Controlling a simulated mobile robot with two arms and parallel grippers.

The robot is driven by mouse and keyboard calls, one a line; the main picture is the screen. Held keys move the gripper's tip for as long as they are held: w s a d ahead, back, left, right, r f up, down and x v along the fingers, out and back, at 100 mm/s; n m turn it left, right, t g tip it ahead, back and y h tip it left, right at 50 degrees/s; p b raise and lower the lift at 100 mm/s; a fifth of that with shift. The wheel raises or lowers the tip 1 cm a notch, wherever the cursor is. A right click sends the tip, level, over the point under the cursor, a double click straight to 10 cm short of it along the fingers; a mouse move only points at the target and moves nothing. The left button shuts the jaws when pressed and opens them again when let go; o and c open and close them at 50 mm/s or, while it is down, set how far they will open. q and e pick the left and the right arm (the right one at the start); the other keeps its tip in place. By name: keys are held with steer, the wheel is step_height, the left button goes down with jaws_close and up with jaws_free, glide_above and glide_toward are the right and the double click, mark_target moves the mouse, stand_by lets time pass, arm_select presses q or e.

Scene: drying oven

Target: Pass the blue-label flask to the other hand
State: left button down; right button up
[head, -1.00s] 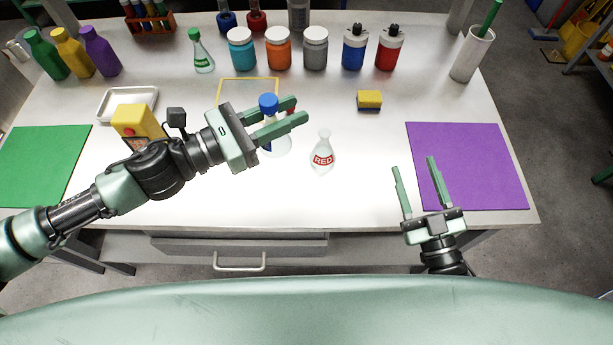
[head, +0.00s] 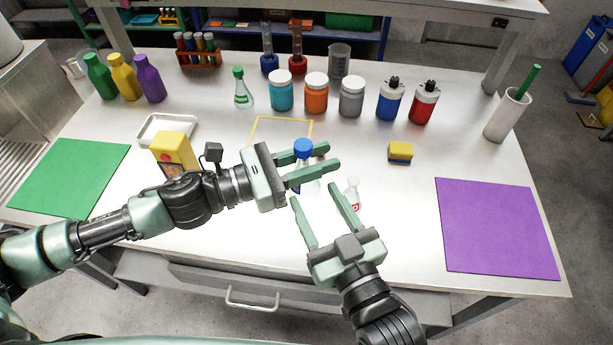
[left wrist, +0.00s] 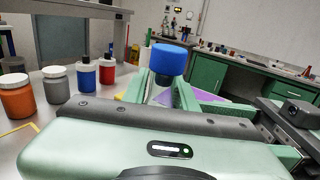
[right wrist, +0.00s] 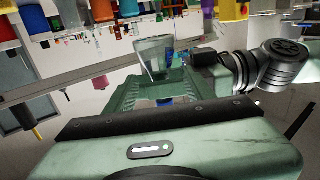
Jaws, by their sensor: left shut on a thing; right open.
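The blue-label flask is clear glass with a blue cap (head: 303,147). My left gripper (head: 320,157) is shut on it; its fingers hide much of the flask, and a bit of blue label shows below them. In the left wrist view the blue cap (left wrist: 170,58) stands upright between the fingers. My right gripper (head: 314,192) is open, just in front of the flask, its fingers pointing towards it. In the right wrist view, which looks upside down, a clear flask (right wrist: 153,55) appears beyond the fingers. I cannot tell whether the right fingers touch it.
A red-label flask (head: 354,194) stands just right of my right gripper, partly hidden by a finger. A yellow outline (head: 256,129) lies behind the held flask. A yellow sponge (head: 400,151), purple mat (head: 497,230) and green mat (head: 70,178) lie apart. Jars and bottles line the back.

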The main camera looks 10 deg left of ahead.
steer(key=x, duration=0.7)
steer(key=shift+w, duration=0.1)
steer(key=c, duration=1.1)
arm_select(q)
steer(key=c, duration=1)
jaws_free()
steer(key=shift+c, duration=0.2)
steer(key=shift+a, duration=0.1)
